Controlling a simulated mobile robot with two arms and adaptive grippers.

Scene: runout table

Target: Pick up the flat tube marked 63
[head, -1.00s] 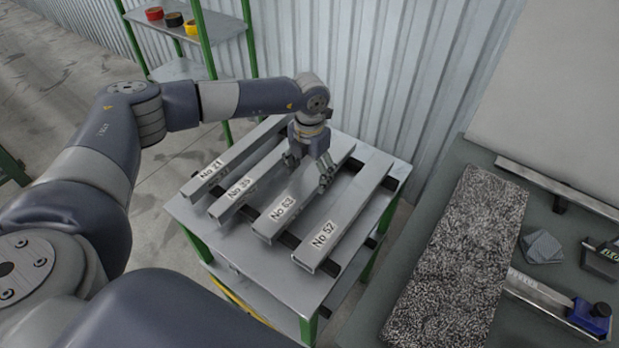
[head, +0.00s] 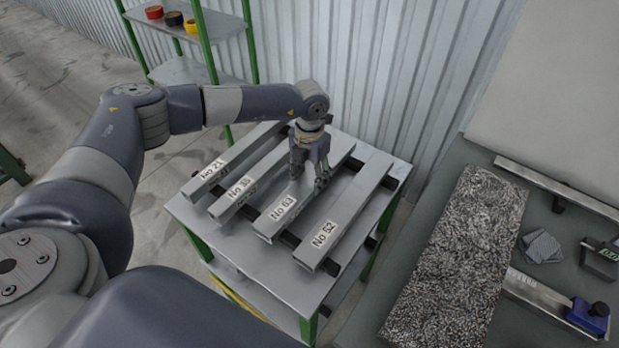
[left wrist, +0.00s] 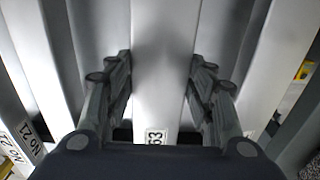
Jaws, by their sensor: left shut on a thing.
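The flat tube marked No 63 (head: 272,226) is a long grey bar lying on dark cross supports on the metal table (head: 232,246). It is the third of the tubes from the left, with its label near the front end. My left gripper (head: 308,185) points down over its middle, with one finger on each side, shut on it. The left wrist view shows the tube (left wrist: 160,75) running between the two fingers (left wrist: 160,88), with the 63 label near the palm. The tube appears to rest on its supports. My right gripper is out of view.
A shelf (head: 215,30) with tape rolls and a corrugated wall stand behind. A workbench (head: 415,215) with a speckled mat is at right.

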